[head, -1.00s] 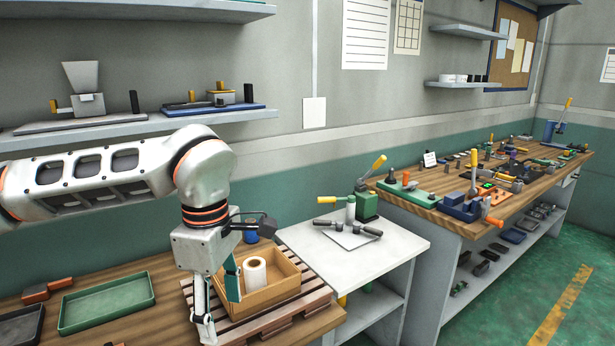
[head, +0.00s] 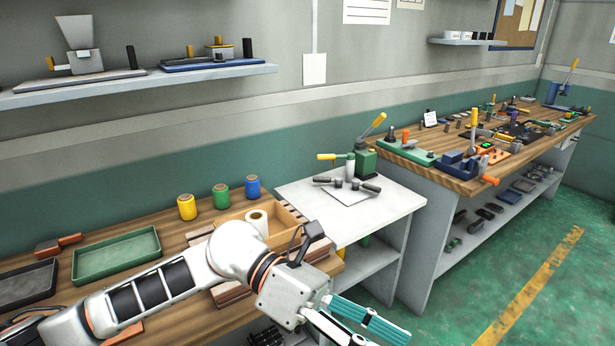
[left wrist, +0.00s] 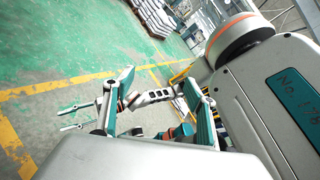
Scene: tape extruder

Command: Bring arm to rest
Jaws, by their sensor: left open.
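My left gripper (head: 372,331) is at the bottom of the head view, in front of the bench and above the floor. It holds nothing, and its teal-padded fingers are apart. The left arm reaches in from the bottom left, over the bench's front edge.
The wooden bench (head: 180,237) holds a green tray (head: 118,255), yellow (head: 187,207), green (head: 221,196) and blue (head: 252,187) spools, and a wooden box (head: 287,217) with a white roll (head: 257,220). A white table (head: 405,205) stands right of it. Green floor (head: 480,275) is open at right.

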